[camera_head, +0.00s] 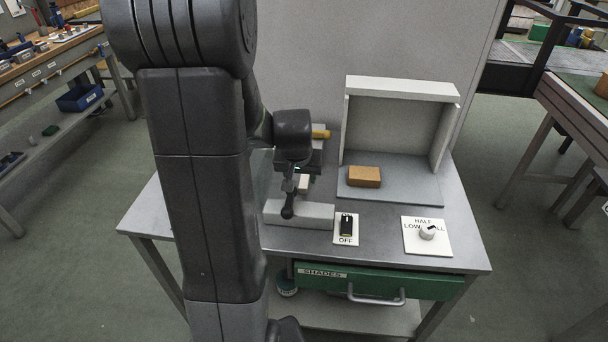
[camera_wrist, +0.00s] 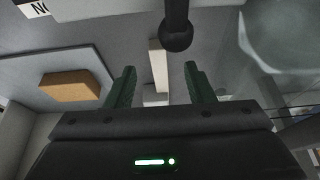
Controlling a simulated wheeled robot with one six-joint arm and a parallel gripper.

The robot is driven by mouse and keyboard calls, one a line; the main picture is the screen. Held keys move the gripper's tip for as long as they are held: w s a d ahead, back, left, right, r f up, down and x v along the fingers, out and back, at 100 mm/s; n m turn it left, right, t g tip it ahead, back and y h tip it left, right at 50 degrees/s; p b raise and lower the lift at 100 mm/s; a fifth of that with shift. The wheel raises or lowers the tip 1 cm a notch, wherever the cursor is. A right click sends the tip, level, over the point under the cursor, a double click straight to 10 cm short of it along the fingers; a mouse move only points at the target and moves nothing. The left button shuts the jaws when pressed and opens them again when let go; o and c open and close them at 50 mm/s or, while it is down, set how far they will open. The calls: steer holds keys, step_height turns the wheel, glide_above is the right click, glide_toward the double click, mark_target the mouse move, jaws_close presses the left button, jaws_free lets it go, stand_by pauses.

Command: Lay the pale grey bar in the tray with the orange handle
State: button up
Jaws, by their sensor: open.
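A narrow pale bar (camera_wrist: 157,58), which looks like the pale grey bar, shows between my fingertips in the wrist view; a small pale part also shows below my gripper in the head view (camera_head: 304,183). My gripper (camera_wrist: 159,70) is open, its two green fingers apart on either side of the bar in the picture. I cannot tell whether they touch it. In the head view my gripper (camera_head: 305,170) is over the table's middle, partly hidden by my wrist. An orange handle (camera_head: 321,134) shows behind my wrist; its tray is mostly hidden.
An orange-brown brick (camera_head: 364,177) lies in an open grey booth (camera_head: 402,90). A switch (camera_head: 346,226), dial (camera_head: 427,232) and green drawer (camera_head: 440,286) are at the front.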

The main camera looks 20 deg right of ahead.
mark_target(303, 185)
steer(key=shift+d+x, duration=0.15)
steer(key=shift+x, duration=1.4)
steer(key=shift+d+x, duration=0.15)
steer(key=shift+x, duration=1.4)
steer(key=shift+w+r, duration=0.1)
steer(key=shift+w, duration=0.1)
jaws_close()
